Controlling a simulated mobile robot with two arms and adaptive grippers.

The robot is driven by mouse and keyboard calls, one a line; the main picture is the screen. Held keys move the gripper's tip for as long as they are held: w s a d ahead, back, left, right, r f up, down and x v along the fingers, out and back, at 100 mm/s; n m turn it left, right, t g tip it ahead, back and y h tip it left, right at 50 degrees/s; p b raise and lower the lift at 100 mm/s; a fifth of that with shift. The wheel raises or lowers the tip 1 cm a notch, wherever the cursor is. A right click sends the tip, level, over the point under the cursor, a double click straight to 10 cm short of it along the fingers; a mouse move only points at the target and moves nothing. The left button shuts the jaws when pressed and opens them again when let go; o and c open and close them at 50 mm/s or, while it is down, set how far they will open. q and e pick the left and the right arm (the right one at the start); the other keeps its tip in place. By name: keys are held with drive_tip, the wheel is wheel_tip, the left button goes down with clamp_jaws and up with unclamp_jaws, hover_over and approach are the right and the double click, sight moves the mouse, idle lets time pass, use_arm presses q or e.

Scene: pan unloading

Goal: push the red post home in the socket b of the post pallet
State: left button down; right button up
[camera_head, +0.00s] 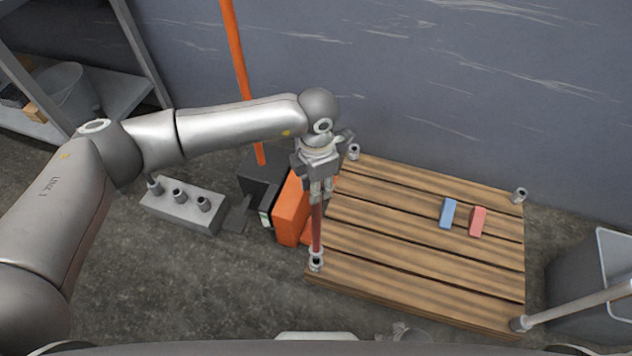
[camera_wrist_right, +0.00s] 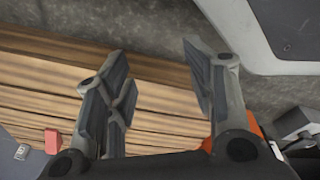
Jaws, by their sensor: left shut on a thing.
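My left gripper (camera_head: 318,196) is shut on the red post (camera_head: 317,228) and holds it about upright. The post's lower end is at the ring-shaped socket (camera_head: 316,260) on the front left corner of the wooden post pallet (camera_head: 420,270). I cannot tell how deep the post sits in it; the post's upper end is hidden by the gripper. No letter marking socket b is legible. Similar sockets show at the back left (camera_head: 353,151) and back right (camera_head: 520,194) corners. My right gripper (camera_wrist_right: 155,58) is open and empty in its wrist view, with pallet slats beyond.
A grey post (camera_head: 580,304) rises from the front right corner. A blue block (camera_head: 448,213) and a pink-red block (camera_head: 477,221) lie on the slats. An orange box (camera_head: 290,210) and a grey block with several pegs (camera_head: 183,208) stand left. A grey bin (camera_head: 585,280) stands right.

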use_arm(q)
wheel_tip(320, 180, down, 3)
drive_tip(key=shift+f+b, duration=0.15)
drive_tip(key=shift+b, duration=0.85)
use_arm(e)
drive_tip(key=w+r, duration=0.4)
drive_tip(key=r, duration=0.2)
drive_tip(key=shift+w+a+r+t, duration=0.15)
drive_tip(key=shift+w+a+t, duration=0.15)
drive_tip(key=shift+w, duration=0.1)
drive_tip(key=shift+w, duration=0.1)
use_arm(q)
drive_tip(key=shift+f, duration=0.15)
use_arm(e)
drive_tip(key=shift+w+r, duration=0.2)
drive_tip(key=shift+w, duration=0.05)
drive_tip(key=shift+w+r, duration=0.2)
drive_tip(key=shift+r, duration=0.05)
use_arm(q)
drive_tip(key=shift+f+b, duration=0.2)
drive_tip(key=shift+b, duration=0.1)
use_arm(e)
drive_tip(key=shift+r, duration=0.3)
drive_tip(key=shift+r, duration=0.1)
